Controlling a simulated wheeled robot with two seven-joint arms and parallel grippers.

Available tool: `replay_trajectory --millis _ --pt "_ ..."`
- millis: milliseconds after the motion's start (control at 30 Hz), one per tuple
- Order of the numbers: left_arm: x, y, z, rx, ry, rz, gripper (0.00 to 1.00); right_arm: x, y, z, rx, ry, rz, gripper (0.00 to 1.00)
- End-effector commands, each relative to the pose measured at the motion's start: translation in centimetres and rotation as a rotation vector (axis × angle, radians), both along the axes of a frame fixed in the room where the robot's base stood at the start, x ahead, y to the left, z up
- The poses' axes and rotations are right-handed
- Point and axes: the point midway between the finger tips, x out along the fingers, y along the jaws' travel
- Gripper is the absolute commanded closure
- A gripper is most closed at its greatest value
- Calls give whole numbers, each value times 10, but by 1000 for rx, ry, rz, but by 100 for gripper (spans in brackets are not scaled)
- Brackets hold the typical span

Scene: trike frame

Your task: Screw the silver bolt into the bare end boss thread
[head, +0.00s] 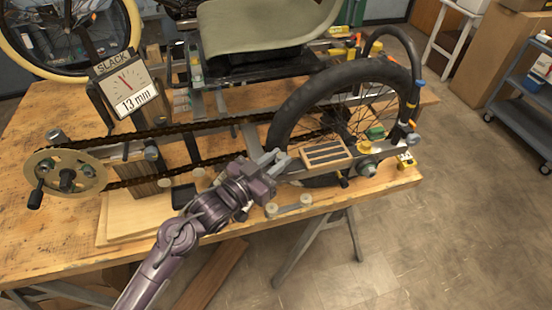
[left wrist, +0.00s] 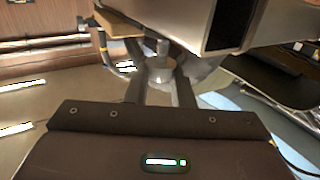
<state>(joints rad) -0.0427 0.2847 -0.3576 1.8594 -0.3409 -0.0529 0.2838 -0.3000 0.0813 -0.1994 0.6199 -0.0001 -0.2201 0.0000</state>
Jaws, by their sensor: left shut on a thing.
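My left gripper (head: 274,160) is at the near side of the trike frame, just left of the rear wheel's lower part. In the left wrist view its fingers (left wrist: 160,85) close on a silver bolt (left wrist: 161,66); a narrower part points up, away from the gripper. In the head view the bolt is too small to make out. An open-ended square frame tube (left wrist: 228,22) lies above and right of the bolt in the left wrist view. I cannot pick out the bare end boss thread, or tell whether the bolt touches it. My right gripper is not in view.
A slotted wooden block (head: 327,154) sits right of my gripper, by the spoked wheel (head: 283,108). A chain (head: 190,128) runs left to a crank disc (head: 62,172). A dial (head: 127,84) reads "SLACK 13 mm". A metal link (head: 293,207) lies near the wooden table's (head: 25,225) front edge.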

Motion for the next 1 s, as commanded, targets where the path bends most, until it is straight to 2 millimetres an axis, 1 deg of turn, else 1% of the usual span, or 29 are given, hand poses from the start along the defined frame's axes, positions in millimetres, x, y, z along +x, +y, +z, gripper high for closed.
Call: replay_trajectory --millis 767,800,900,1000 --pt "0 0 -20 0 0 1 100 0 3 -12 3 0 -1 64" --pt "0 0 -20 0 0 1 78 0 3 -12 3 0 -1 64" --pt "0 0 -20 0 0 1 64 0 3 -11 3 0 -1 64" --pt "0 0 -20 0 0 1 53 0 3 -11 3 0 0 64"
